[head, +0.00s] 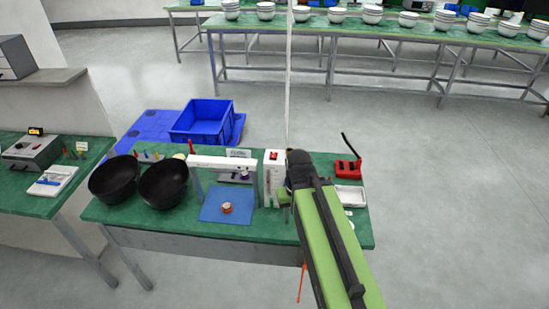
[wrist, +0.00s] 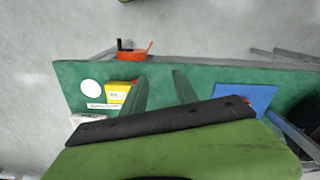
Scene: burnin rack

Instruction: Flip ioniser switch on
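A white upright box (head: 268,184) with a red switch (head: 274,155) near its top stands on the green workbench; I take it for the ioniser. Whether the switch is on or off is too small to tell. My gripper (head: 284,198) is close by the box's right side in the head view, and its tips are partly hidden by my arm. In the wrist view, the two green fingers of my gripper (wrist: 158,76) are spread apart with bare green bench between them. The box and switch cannot be made out clearly in the wrist view.
A white arch (head: 222,162) stands over a blue mat (head: 216,211) left of the box. Two black bowls (head: 113,178) are farther left. A red holder (head: 348,168) and white tray (head: 350,196) are at right. A yellow item (wrist: 117,94) lies near the left finger.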

